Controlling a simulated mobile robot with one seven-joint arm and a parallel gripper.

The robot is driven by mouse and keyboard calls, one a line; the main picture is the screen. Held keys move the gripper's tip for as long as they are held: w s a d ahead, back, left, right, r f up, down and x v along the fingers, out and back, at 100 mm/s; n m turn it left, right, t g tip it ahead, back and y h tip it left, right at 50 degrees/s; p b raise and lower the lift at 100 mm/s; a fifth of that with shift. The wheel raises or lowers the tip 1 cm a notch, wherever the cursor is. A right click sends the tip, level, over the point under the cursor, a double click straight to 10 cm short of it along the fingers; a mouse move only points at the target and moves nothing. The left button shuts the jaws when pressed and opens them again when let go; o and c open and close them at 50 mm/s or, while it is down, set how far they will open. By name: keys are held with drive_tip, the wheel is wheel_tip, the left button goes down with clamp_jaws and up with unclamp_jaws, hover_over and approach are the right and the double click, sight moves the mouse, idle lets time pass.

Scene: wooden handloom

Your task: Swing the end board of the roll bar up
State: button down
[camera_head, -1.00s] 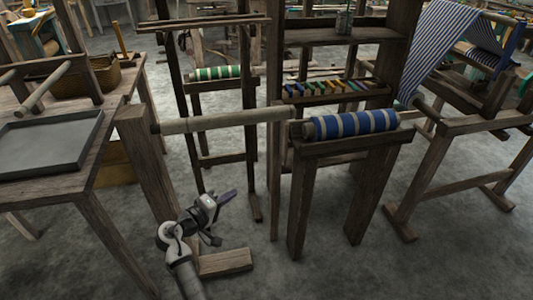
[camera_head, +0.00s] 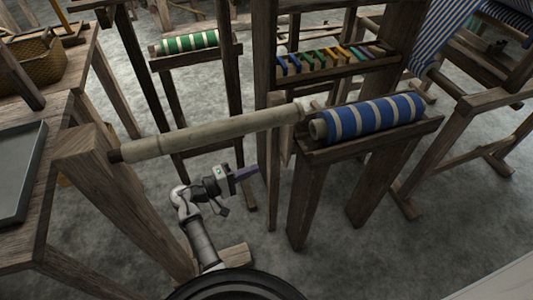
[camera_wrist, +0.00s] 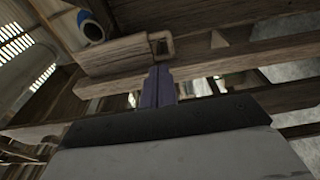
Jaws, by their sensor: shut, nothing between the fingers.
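The roll bar (camera_head: 215,132) is a long pale round wooden bar. It runs from a thick brown board (camera_head: 105,195) on the left to the frame beside the blue-striped roll. This board slants down toward the floor; I cannot tell for sure whether it is the end board. My gripper (camera_head: 245,173) is below the bar, its purple fingers pointing right, apart from the board. In the wrist view the shut, empty fingers (camera_wrist: 160,85) point toward a wooden piece (camera_wrist: 118,55) with a square opening at its end. I cannot tell whether they touch it.
A blue-and-white striped roll (camera_head: 370,118) rests on a dark stand at the right. A table with a grey tray (camera_head: 20,170) is at the left. A wooden block (camera_head: 238,256) lies low near my arm. Open floor shows at the lower right.

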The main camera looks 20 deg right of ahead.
drive_tip(key=d, duration=0.3)
drive_tip(key=w+d+p, duration=0.1)
drive_tip(key=d, duration=0.5)
drive_tip(key=shift+w+d, duration=0.2)
drive_tip(key=shift+d, duration=0.1)
drive_tip(key=shift+r+p, duration=0.1)
drive_tip(key=shift+p, duration=0.3)
